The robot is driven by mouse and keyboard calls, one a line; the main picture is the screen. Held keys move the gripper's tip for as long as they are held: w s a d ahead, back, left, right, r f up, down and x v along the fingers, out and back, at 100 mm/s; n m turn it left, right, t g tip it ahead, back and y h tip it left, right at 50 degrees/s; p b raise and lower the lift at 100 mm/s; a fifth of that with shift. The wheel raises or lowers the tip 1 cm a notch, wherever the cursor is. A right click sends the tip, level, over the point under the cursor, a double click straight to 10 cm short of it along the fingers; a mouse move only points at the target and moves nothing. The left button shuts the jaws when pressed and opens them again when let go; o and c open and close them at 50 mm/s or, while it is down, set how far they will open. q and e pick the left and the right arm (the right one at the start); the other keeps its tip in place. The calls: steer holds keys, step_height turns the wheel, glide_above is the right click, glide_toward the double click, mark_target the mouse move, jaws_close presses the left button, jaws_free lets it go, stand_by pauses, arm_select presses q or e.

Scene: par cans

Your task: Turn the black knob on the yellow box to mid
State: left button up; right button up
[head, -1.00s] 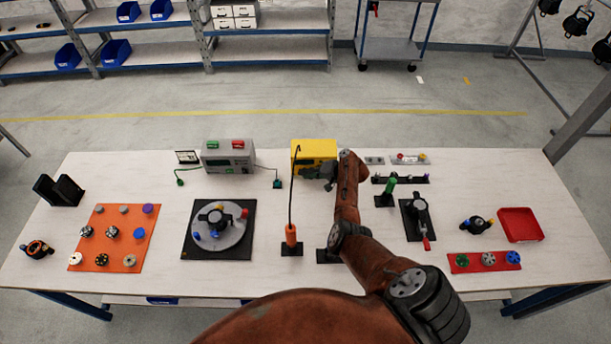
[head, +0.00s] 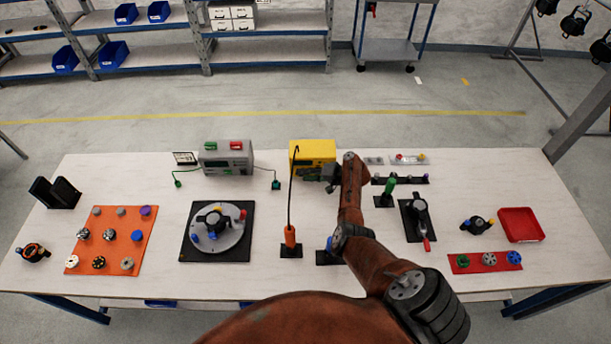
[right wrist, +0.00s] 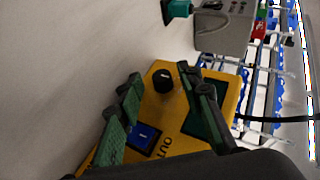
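The yellow box (head: 312,148) stands at the back middle of the white table. My right gripper (head: 328,172) is at its front right side, partly hidden behind my arm. In the right wrist view, the box's yellow face (right wrist: 168,125) shows a black knob (right wrist: 163,80), a blue switch (right wrist: 143,136), a dark screen (right wrist: 207,122) and the letters "OUT". My right gripper's fingers (right wrist: 169,88) are apart, with the knob seen between their tips and nothing held. I cannot tell whether a finger touches the knob or where its mark points. My left gripper is not in view.
A grey box (head: 226,157) with cables stands left of the yellow box. A green-handled piece (head: 389,190) and a dark rail (head: 400,180) lie to the right. The table between is bare.

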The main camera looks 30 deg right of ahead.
steer(key=shift+d+r, duration=0.1)
steer(key=v, duration=1.1)
steer(key=shift+s+r, duration=0.15)
steer(key=shift+s, duration=0.2)
steer(key=shift+s+d, duration=0.1)
